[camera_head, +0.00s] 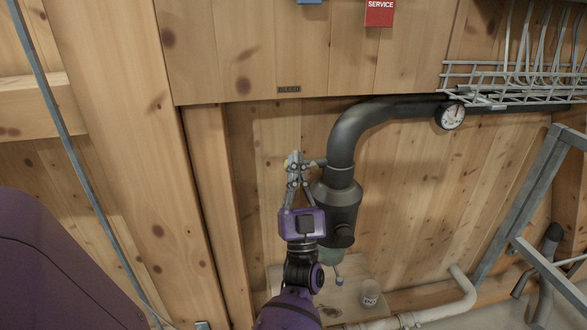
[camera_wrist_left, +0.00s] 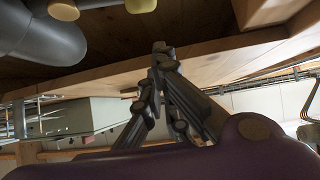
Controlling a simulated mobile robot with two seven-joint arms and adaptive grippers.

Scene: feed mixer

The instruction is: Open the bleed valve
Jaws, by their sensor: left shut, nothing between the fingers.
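My left gripper (camera_head: 294,158) is raised in front of the wooden wall, just left of the dark pipe, with its fingers together and empty. In the left wrist view its closed fingertips (camera_wrist_left: 160,48) point up the picture. A small yellow part (camera_head: 313,165), probably the bleed valve's handle, shows beside the fingers at the end of a short stub from the pipe. The gripper hides much of it. In the left wrist view a pale yellow piece (camera_wrist_left: 141,5) is cut by the top edge, apart from the fingertips. My right gripper is not in view.
A dark pipe (camera_head: 345,135) bends down into a wider canister (camera_head: 337,205). A gauge (camera_head: 451,116) and wire rack (camera_head: 510,85) are at upper right. A small plate (camera_head: 289,89) is above the gripper. Bare wall lies left of the gripper.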

